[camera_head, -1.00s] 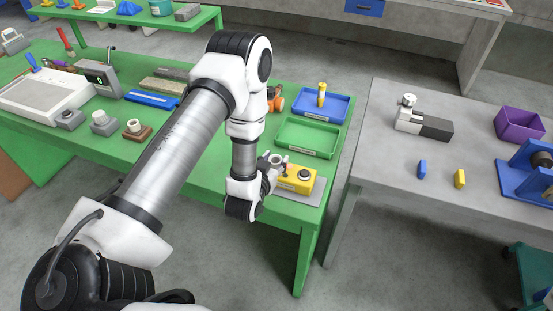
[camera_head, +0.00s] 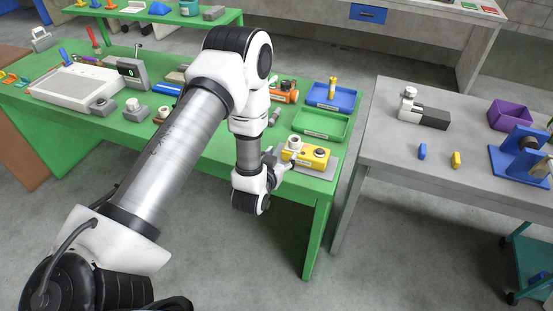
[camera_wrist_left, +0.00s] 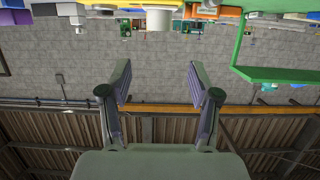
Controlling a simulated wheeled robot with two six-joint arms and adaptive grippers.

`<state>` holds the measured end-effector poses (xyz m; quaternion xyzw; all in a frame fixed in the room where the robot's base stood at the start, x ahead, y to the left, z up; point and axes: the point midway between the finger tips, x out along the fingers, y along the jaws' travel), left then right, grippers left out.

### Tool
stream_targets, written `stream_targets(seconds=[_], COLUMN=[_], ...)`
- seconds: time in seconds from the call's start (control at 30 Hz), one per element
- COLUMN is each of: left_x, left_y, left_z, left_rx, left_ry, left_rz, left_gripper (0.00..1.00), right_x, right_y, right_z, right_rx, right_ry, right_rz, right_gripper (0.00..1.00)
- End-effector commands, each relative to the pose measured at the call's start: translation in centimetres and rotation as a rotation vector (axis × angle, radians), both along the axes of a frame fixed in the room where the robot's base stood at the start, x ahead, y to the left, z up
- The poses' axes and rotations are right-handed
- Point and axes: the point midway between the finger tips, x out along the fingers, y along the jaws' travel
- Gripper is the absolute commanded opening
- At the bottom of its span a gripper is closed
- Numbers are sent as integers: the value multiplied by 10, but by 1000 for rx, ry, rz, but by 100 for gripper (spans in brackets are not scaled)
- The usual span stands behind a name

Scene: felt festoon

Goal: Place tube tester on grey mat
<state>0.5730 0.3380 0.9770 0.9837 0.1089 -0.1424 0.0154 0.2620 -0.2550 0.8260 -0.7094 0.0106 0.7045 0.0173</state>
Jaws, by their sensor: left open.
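The tube tester appears to be the yellow box (camera_head: 306,156) with a white cylinder and a dark round knob on top. It sits upright on the grey mat (camera_head: 323,171) at the green table's front right corner. My left gripper (camera_head: 281,163) is open, just to the left of the yellow box in the head view. In the left wrist view my open fingers (camera_wrist_left: 160,72) have nothing between them, and a white cylinder (camera_wrist_left: 159,19) with yellow behind it shows beyond them. My right gripper is not in view.
A green tray (camera_head: 337,126) and a blue tray (camera_head: 317,100) lie behind the yellow box. An orange item (camera_head: 285,96) lies left of the trays. A grey table (camera_head: 380,174) with several items stands to the right across a gap.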

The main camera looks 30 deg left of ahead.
Motion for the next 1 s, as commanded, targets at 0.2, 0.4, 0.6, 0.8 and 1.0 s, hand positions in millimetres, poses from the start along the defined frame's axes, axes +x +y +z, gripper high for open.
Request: stream_targets(seconds=[0.2, 0.4, 0.6, 0.8, 1.0], left_x=[-59, -228, -311, -312, -311], left_y=[-31, -76, -86, -86, -86], left_z=[-67, -146, -150, -150, -196], left_rx=[-59, -147, -170, -171, -171], left_ry=[324, 981, 1268, 1270, 1267], left_rz=[-62, -142, -160, -159, -159], left_gripper=[62, 62, 62, 62, 62], right_x=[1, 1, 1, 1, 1], right_y=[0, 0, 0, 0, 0], right_z=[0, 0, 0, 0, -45], right_rx=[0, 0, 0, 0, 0], right_ry=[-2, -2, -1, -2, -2], right_rz=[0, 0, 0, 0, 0], right_gripper=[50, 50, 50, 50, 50])
